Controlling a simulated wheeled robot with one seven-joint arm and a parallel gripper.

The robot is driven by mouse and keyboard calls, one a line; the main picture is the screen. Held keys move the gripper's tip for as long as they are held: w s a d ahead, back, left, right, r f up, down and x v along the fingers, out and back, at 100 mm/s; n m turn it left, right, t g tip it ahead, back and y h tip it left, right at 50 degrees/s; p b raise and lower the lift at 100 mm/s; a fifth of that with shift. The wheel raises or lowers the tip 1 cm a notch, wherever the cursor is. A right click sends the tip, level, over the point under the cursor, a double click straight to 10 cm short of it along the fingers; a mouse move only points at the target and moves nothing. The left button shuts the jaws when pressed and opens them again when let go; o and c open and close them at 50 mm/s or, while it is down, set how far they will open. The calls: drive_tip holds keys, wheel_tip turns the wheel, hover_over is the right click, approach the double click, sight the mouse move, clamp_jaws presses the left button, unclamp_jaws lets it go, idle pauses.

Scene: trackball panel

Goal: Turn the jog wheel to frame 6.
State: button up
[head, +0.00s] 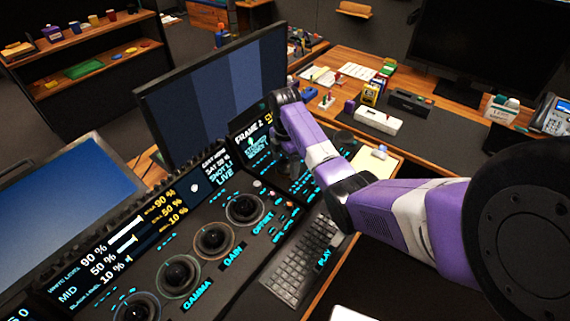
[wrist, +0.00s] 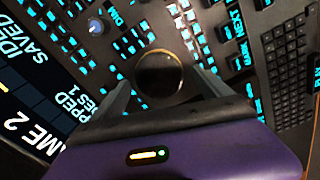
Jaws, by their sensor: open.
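My gripper (wrist: 163,82) is open in the wrist view, with one finger on each side of a dark round wheel that looks like the jog wheel (wrist: 160,74). I cannot tell whether the fingers touch its rim. In the head view my gripper (head: 291,165) points down at the panel, and my arm hides the wheel. The panel display (head: 250,140) reads "FRAME 2" in the head view. Part of this display (wrist: 30,105) also shows at the left of the wrist view, with "ME 2" readable.
Lit buttons crowd the panel around the wheel, and a small knob (wrist: 96,26) stands nearby. Several trackballs, one at the GAIN label (head: 214,239), line the panel to the left. A keyboard (head: 303,262) lies in front. A large monitor (head: 215,95) stands behind.

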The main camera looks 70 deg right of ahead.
drive_tip(key=shift+f, duration=0.35)
drive_tip(key=c, duration=1.4)
drive_tip(key=shift+o, duration=0.2)
drive_tip(key=shift+m, duration=0.3)
